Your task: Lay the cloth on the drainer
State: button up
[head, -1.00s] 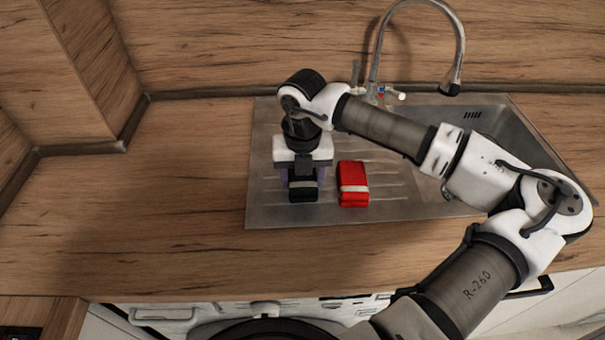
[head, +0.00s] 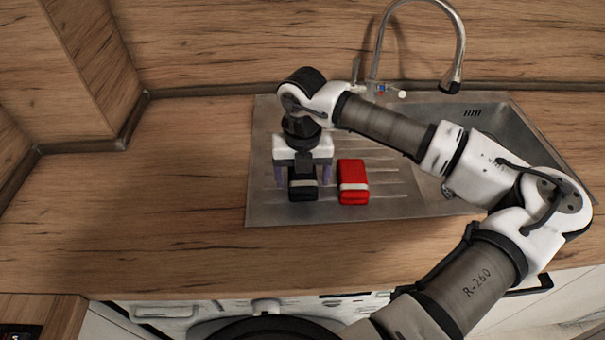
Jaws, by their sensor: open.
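A folded black cloth (head: 303,193) with a pale band lies on the ribbed metal drainer (head: 262,208) at its left part. A red folded bundle (head: 353,190) with a pale band lies on the drainer just right of it, with a narrow gap between them. My gripper (head: 303,181) points down directly over the black cloth. Its two purplish fingers are spread, one to each side of the cloth, with gaps showing. The gripper's body hides the back part of the cloth.
The sink basin (head: 493,128) is on the right, partly behind my arm. A curved tap (head: 461,45) stands at the back edge. The wooden worktop (head: 170,190) left of the drainer is clear. A wooden wall corner rises at the far left.

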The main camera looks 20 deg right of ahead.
aim_at(303, 177)
notch_tip(303, 177, up, 12)
jog(key=b, duration=0.2)
dwell(0.5)
